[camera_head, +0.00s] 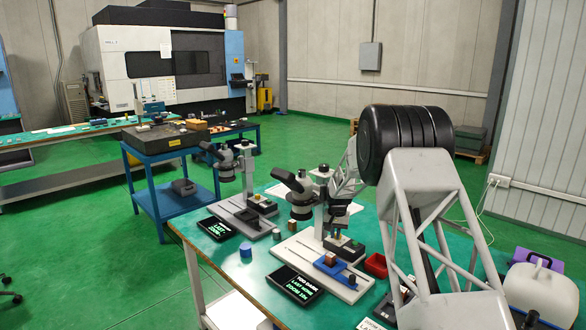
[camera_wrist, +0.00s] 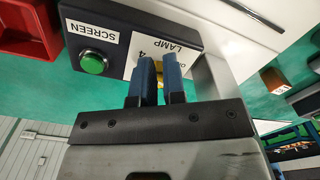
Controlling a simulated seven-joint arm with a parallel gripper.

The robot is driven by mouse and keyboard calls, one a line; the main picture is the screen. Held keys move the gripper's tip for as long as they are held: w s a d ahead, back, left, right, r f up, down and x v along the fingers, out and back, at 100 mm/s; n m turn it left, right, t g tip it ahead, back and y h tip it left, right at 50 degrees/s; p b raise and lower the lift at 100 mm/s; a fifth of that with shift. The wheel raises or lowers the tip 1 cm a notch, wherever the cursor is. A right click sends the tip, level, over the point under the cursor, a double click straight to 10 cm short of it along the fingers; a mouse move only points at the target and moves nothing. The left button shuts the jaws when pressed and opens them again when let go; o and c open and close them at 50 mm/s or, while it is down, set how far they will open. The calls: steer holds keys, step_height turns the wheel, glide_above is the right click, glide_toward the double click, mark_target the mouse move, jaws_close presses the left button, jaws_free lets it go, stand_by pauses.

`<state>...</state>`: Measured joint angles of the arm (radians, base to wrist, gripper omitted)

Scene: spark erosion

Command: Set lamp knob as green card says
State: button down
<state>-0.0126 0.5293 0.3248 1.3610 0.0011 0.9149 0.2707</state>
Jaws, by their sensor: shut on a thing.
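In the wrist view my gripper (camera_wrist: 159,66) has its two blue fingers down at the white LAMP label (camera_wrist: 188,30) on a dark control box (camera_wrist: 82,22). The fingers are shut on the lamp knob (camera_wrist: 160,74), of which only a yellowish sliver shows between them. A "4" and part of "OFF" show on the label; the knob's pointer is hidden. In the head view the control box (camera_head: 345,250) stands at the microscope's foot. No green card is clearly made out. A black panel (camera_head: 296,287) with green lettering lies in front, its words only partly legible.
A green SCREEN button (camera_wrist: 93,62) is beside the label. A red bin (camera_wrist: 24,30) is close to the box. The microscope (camera_head: 300,190) stands close to my arm. A blue block (camera_head: 330,265) sits on its base. A second microscope (camera_head: 240,175) is farther left.

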steer(key=shift+s+a+f, duration=0.1)
steer(key=shift+a+f, duration=0.15)
steer(key=shift+f, duration=0.25)
steer(key=shift+s+a+f, duration=0.1)
steer(key=shift+a+f, duration=0.1)
steer(key=shift+f, duration=0.3)
steer(key=shift+s+a+f, duration=0.1)
steer(key=shift+s+a, duration=0.1)
steer(key=shift+s, duration=0.15)
stand_by(0.3)
step_height(320, 180, up, 8)
steer(key=shift+w, duration=0.45)
steer(key=shift+r, duration=0.25)
steer(key=shift+s+d+t+h, duration=0.2)
steer(key=shift+d+t, duration=0.45)
steer(key=shift+d, duration=0.15)
steer(key=shift+s+d+t+h, duration=0.15)
steer(key=shift+d+t+h, duration=0.05)
steer(key=shift+d+t, duration=0.5)
steer(key=shift+f, duration=0.2)
